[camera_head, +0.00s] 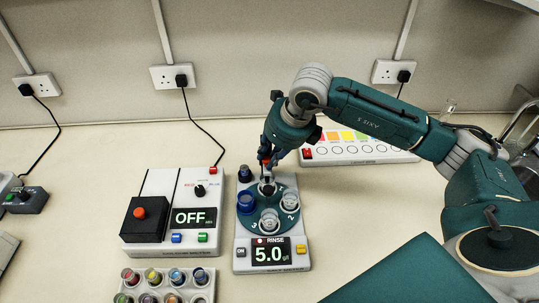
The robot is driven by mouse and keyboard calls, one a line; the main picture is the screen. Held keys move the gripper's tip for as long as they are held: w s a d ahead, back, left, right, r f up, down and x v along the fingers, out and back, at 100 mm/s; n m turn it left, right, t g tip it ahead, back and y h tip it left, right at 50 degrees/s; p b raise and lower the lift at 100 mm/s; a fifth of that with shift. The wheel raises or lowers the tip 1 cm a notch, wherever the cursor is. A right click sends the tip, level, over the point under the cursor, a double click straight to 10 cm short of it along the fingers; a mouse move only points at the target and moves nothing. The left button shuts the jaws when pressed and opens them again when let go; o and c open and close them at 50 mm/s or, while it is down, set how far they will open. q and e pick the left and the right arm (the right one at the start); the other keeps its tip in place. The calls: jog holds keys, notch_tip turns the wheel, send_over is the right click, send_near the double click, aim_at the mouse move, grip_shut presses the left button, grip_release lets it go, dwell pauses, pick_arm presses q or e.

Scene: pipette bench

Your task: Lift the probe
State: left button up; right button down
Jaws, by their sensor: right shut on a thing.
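The probe (266,171) is a small dark upright piece with a reddish top, above the back cup of the round teal turntable (270,207). My right gripper (267,160) reaches down from above and is shut on the probe's upper part. The gripper fingers hide much of the probe, and I cannot tell how deep its tip sits in the cup. The turntable is on a white meter (243,264) whose screen (270,252) reads "RINSE 5.0". My left gripper is out of view.
A white instrument (154,184) with a black box and an "OFF" display stands left of the meter. A rack (138,299) of coloured vials is at the front. A panel with coloured squares (366,149) lies behind my right arm.

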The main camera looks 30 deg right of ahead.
jog(key=shift+r, duration=0.15)
notch_tip(320, 180, up, 5)
jog(key=shift+w+r, duration=0.1)
jog(key=shift+r, duration=0.05)
jog(key=shift+w+r, duration=0.15)
jog(key=c, duration=1.6)
grip_release()
jog(key=shift+r, duration=0.1)
jog(key=shift+o, duration=0.2)
jog(key=shift+s, duration=0.2)
jog(key=v, duration=1.1)
jog(key=shift+s+r, duration=0.25)
jog(key=shift+r, duration=0.1)
